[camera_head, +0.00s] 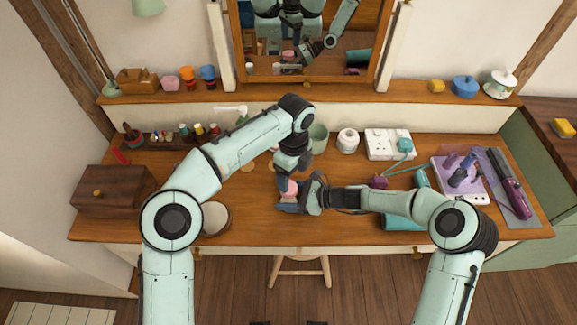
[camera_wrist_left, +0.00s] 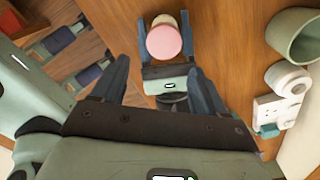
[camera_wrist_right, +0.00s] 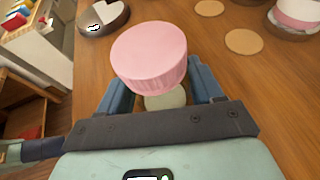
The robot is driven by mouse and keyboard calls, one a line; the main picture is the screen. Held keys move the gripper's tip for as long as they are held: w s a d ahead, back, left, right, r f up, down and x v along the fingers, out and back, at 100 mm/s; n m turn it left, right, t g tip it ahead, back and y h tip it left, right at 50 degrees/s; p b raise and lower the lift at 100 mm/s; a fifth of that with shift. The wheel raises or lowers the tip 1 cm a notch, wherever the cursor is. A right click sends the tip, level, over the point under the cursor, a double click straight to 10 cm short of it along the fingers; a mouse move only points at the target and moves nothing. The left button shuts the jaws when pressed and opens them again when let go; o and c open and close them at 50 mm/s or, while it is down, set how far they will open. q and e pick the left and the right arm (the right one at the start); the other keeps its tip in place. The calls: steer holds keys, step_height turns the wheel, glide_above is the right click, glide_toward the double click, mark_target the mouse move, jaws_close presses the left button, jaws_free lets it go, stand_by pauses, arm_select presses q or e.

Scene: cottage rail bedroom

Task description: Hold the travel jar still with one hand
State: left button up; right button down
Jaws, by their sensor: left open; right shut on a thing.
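The travel jar with its ribbed pink lid (camera_head: 290,187) stands near the front middle of the wooden dresser top. My right gripper (camera_head: 290,198) is shut on the jar from the right; the right wrist view shows its pale body (camera_wrist_right: 165,101) between the blue fingers, below the pink lid (camera_wrist_right: 149,55). My left gripper (camera_head: 288,173) is above and just behind the jar, pointing down. In the left wrist view its fingers (camera_wrist_left: 162,85) are open and empty, with the pink lid (camera_wrist_left: 164,41) beyond them. The jar's lower part is partly hidden by the right fingers.
A green cup (camera_head: 318,138), a white jar (camera_head: 347,141) and a white socket block (camera_head: 389,144) stand behind. A teal roll (camera_head: 403,222) lies to the right, beneath my right arm. A wooden box (camera_head: 115,192) is far left. Flat round discs (camera_wrist_right: 245,41) lie near the jar.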

mark_target(289, 196)
arm_select(q)
steer(key=shift+w+a+r+m, duration=0.25)
steer(key=shift+r+m, duration=0.1)
steer(key=shift+m, duration=0.15)
steer(key=shift+w+a+r+m, duration=0.1)
steer(key=shift+a+r+m, duration=0.1)
steer(key=shift+r+m, duration=0.25)
steer(key=shift+f, duration=4)
steer(key=c, duration=1.1)
steer(key=n, duration=0.4)
steer(key=shift+r, duration=0.1)
steer(key=n, duration=1.5)
steer(key=shift+n, duration=0.35)
